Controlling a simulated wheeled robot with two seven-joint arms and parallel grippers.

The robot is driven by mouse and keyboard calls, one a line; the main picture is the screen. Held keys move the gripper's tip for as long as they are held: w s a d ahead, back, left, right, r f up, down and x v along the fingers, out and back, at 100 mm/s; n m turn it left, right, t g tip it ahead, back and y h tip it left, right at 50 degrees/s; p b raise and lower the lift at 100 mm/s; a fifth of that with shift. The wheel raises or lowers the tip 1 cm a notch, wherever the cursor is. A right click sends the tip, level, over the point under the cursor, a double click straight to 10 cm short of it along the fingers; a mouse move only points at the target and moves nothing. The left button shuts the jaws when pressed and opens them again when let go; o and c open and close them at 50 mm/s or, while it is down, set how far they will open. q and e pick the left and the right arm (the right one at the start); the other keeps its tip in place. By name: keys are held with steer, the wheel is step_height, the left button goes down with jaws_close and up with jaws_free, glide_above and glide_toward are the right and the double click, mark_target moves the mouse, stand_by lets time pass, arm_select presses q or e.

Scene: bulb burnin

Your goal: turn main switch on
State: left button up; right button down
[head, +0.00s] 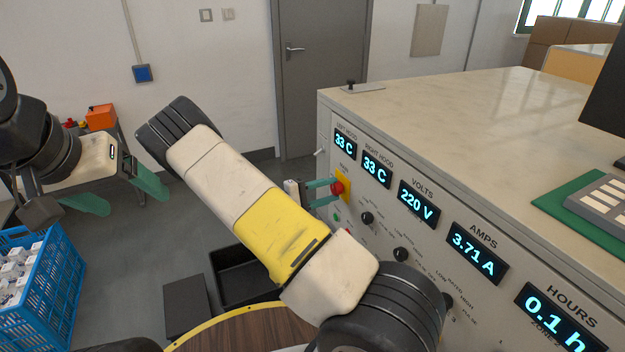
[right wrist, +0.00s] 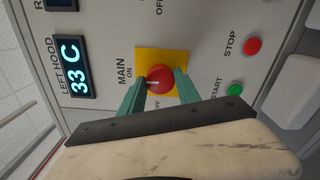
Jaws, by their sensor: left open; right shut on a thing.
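The main switch is a red round knob (head: 337,188) on a yellow plate at the left end of the panel. In the right wrist view the knob (right wrist: 161,78) carries a white mark on the side toward the ON lettering. My right gripper (right wrist: 160,86) is shut on the knob, one green finger on each side. In the head view my right gripper (head: 330,193) reaches the knob from the left, partly hidden behind my forearm. My left gripper (head: 122,194) is open and empty at the left, well away from the panel.
The panel's displays (head: 471,251) are lit, with 3.71 A, 220 V and two 33 C readings. A green START button (right wrist: 235,90) and a red STOP button (right wrist: 253,46) sit near the switch. A blue crate (head: 62,283) stands at the lower left, a black bin (head: 236,290) on the floor.

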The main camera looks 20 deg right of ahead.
steer(key=shift+m, duration=0.5)
steer(key=c, duration=0.9)
jaws_free()
steer(key=shift+o, duration=0.2)
